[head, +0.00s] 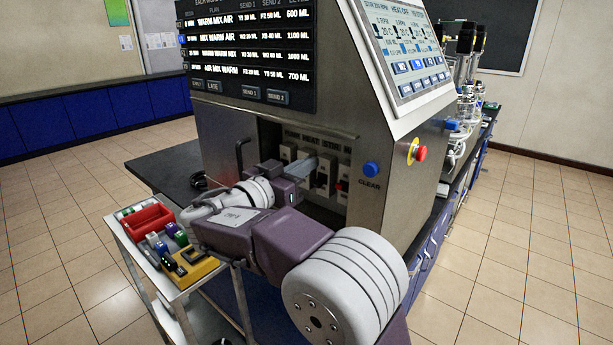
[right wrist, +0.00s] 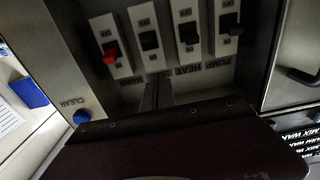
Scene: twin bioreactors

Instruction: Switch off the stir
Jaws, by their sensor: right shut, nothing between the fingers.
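The stir switch (right wrist: 150,42) is a black lever on a white plate in the right wrist view, between the red lever and the heat switch (right wrist: 188,35). It also shows in the head view (head: 322,180), in the recess of the steel cabinet. Its printed label is hidden behind my fingers, and I cannot tell clearly which way its lever is set. My right gripper (right wrist: 160,92) is shut and empty, its fingers pointing into the recess just short of the stir switch plate. In the head view, the right gripper (head: 295,169) is at the recess opening. My left gripper is not in view.
The red-lever switch (right wrist: 110,54) and pump switch (right wrist: 230,22) flank the row. A trolley with a red tray (head: 147,221) stands at left. Steel walls bound the recess.

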